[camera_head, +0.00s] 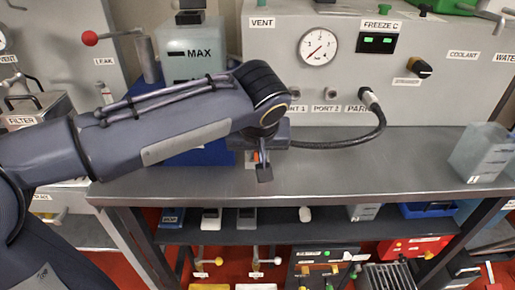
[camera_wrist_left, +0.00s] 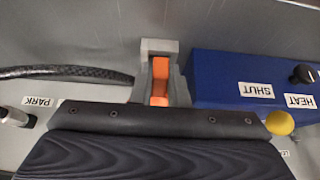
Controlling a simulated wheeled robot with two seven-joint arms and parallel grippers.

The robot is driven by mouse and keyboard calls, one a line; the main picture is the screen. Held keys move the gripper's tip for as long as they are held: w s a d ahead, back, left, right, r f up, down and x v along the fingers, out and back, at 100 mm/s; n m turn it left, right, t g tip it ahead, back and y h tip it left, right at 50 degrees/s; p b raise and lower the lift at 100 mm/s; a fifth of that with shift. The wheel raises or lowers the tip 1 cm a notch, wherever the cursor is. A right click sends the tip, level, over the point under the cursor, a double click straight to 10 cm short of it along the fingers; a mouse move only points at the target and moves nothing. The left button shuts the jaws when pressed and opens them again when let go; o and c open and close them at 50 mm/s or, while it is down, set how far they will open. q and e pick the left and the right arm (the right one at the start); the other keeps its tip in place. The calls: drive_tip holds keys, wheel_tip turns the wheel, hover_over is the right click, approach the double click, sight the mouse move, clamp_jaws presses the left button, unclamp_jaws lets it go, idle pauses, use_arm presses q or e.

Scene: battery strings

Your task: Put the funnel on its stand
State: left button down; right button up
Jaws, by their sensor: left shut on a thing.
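My left gripper (camera_head: 263,170) comes in from the left and hangs over the bench top, below the black wrist joint. It is shut, with an orange piece (camera_head: 251,158) showing at its jaws. In the left wrist view the orange piece (camera_wrist_left: 159,85) sits within a grey fork-shaped part, above my dark wrist housing. I cannot tell whether the orange piece belongs to the funnel, as no full funnel shape shows. I cannot pick out the stand in either view. My right gripper is not in view.
A dark hose (camera_head: 340,143) curves from the PARK port to behind my left wrist. A blue box (camera_wrist_left: 245,80) with labels stands beside the gripper. A translucent container (camera_head: 480,152) is at the bench's right end. The steel bench top (camera_head: 370,170) is clear between.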

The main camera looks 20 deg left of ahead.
use_arm(q)
drive_tip(key=shift+f+b, duration=0.9)
drive_tip(key=shift+f, duration=0.2)
drive_tip(key=c, duration=1.3)
unclamp_jaws()
drive_tip(key=shift+c, duration=0.2)
drive_tip(key=p+v, duration=0.2)
drive_tip(key=v, duration=0.6)
drive_tip(key=s+a+f+m+h, duration=0.1)
drive_tip(key=s+a+f+h, duration=0.3)
drive_tip(key=s+f, duration=0.45)
drive_tip(key=s+a+f+h, duration=0.1)
drive_tip(key=s+a+f, duration=0.4)
drive_tip(key=s+f, duration=0.35)
wheel_tip(320, 180, up, 13)
drive_tip(key=p, duration=1.2)
drive_tip(key=shift+f+m, duration=0.25)
drive_tip(key=shift+m, duration=0.05)
